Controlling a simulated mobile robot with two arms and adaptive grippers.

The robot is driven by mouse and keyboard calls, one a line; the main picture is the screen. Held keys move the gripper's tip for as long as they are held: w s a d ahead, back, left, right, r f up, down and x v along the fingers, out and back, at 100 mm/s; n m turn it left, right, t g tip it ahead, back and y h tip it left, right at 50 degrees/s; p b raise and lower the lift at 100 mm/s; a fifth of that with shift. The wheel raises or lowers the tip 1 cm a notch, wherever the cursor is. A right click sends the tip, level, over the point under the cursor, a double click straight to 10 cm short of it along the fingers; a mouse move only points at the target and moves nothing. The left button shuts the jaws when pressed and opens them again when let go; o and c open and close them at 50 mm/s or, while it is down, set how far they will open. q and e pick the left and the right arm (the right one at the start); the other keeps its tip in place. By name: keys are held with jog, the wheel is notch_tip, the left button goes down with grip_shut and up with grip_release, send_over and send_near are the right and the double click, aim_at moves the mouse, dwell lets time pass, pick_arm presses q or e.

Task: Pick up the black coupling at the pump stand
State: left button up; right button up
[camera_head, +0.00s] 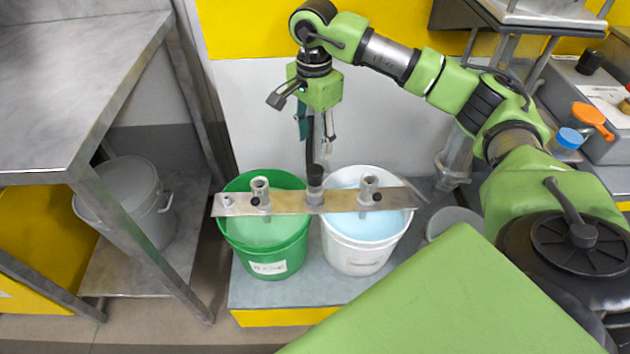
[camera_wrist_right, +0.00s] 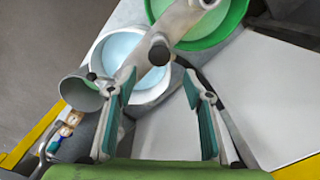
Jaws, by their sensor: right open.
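A black cylindrical piece (camera_head: 315,172), which looks like the black coupling, stands upright at the middle of a metal beam (camera_head: 288,202) lying across two buckets. Its round dark top (camera_wrist_right: 159,52) shows in the right wrist view, ahead of and between my fingertips. My right gripper (camera_head: 316,132) points down above the beam, apart from it, open with nothing between its fingers; its teal pads also show in the wrist view (camera_wrist_right: 160,88). A dark thin curved shape runs between gripper and piece; I cannot tell what it is. My left gripper is not in view.
A green bucket (camera_head: 262,255) and a white bucket (camera_head: 352,258) stand on a low grey platform (camera_head: 300,290). A steel table (camera_head: 60,100) is at left. A side bench at right holds a small black cylinder (camera_head: 589,62) and an orange-topped item (camera_head: 592,115).

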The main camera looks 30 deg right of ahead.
aim_at(315, 170)
notch_tip(315, 170, down, 8)
jog(key=shift+r+b, duration=0.1)
jog(key=shift+b, duration=0.3)
notch_tip(315, 170, down, 5)
jog(key=shift+s+r, duration=0.1)
jog(key=shift+f, duration=0.35)
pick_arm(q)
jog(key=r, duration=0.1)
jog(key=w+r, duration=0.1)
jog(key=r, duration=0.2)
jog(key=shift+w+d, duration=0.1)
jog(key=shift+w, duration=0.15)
pick_arm(e)
jog(key=shift+r, duration=0.1)
grip_shut()
